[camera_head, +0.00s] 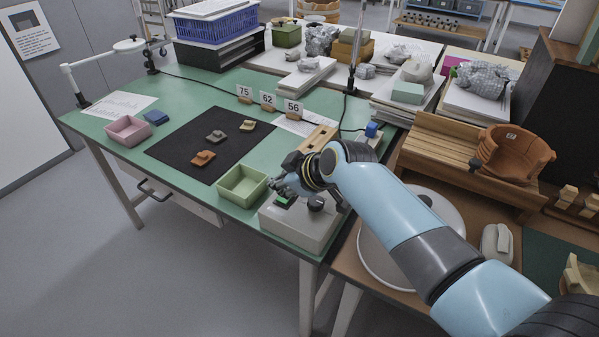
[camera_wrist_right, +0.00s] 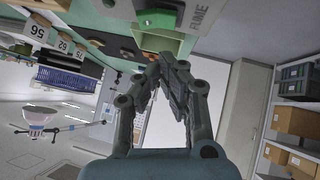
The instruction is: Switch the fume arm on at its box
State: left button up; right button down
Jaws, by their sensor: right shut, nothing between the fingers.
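The grey box (camera_head: 297,226) stands at the front right corner of the green table. It has a green switch (camera_head: 284,199) and a dark round knob (camera_head: 316,203) on top. In the right wrist view its pale face (camera_wrist_right: 207,24) carries the word FUME. My right gripper (camera_head: 280,186) is shut and empty, low over the switch end of the box. Its fingers partly cover the switch, so I cannot tell whether they touch it or how it is set. In the right wrist view the closed fingers (camera_wrist_right: 170,62) point towards the box. My left gripper is not in view.
A light green tray (camera_head: 241,183) is close beside the box and gripper. A black mat (camera_head: 180,148) with several sherds and a pink tray (camera_head: 129,131) lie farther left. A white jointed arm (camera_head: 95,60) and a dark cable (camera_head: 205,82) are at the back.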

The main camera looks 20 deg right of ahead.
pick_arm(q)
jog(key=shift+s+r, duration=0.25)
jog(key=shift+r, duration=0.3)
pick_arm(e)
jog(key=v, duration=1)
jog(key=shift+s+a+r, duration=0.2)
jog(key=shift+s+a, duration=0.1)
jog(key=shift+a, duration=0.05)
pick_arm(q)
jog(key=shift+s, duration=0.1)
